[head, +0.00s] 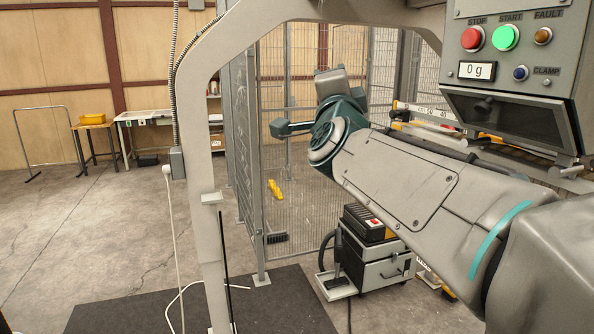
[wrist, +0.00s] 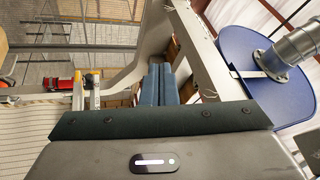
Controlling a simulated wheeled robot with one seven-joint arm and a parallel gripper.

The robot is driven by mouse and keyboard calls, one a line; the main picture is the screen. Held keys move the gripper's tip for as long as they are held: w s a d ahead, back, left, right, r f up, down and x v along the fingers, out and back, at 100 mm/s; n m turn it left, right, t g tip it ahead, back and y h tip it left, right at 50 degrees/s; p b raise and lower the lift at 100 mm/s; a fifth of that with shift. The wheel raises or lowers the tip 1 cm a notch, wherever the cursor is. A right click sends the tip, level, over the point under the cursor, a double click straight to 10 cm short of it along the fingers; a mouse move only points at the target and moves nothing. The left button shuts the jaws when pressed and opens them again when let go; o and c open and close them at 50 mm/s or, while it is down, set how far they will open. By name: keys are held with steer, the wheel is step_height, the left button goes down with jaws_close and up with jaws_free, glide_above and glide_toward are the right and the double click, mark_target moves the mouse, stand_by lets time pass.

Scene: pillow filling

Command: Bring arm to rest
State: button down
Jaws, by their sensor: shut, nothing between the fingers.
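My gripper (wrist: 161,85) shows in the wrist view as two dark blue fingers lying side by side, shut and empty. Below them is the dark green edge of my wrist. In the head view my arm (head: 425,195) stretches from the lower right towards the upper left, in front of the machine frame's opening. Its far end has teal joints (head: 340,125); I cannot make out the fingertips there.
A grey machine frame (head: 196,110) stands left of my arm. A control box (head: 520,25) reading "0 g" hangs at upper right, close above the arm. Behind are a mesh fence (head: 290,165) and a floor cabinet (head: 385,272). A blue disc (wrist: 250,75) with a metal pipe is right of my fingers.

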steer(key=s+d+f+n+g+y, duration=0.1)
steer(key=s+f+n+g, duration=0.25)
steer(key=f, duration=0.55)
steer(key=s+f+n+g+y, duration=0.1)
steer(key=s+f+n+g, duration=0.2)
steer(key=f, duration=0.6)
steer(key=s+d+f+n+g+y, duration=0.1)
steer(key=s+f+n+g, duration=0.1)
steer(key=f+n+g, duration=0.45)
steer(key=s+d+f+n+g+h, duration=0.1)
steer(key=s+d+f+g, duration=0.1)
steer(key=s+f, duration=0.6)
steer(key=s+d+f+n+g+h, duration=0.1)
steer(key=s+d+f+g, duration=0.2)
steer(key=s+f, duration=0.6)
steer(key=shift+s+d+f+n+g, duration=0.25)
steer(key=shift+d+n+g, duration=0.05)
steer(key=shift+d, duration=0.5)
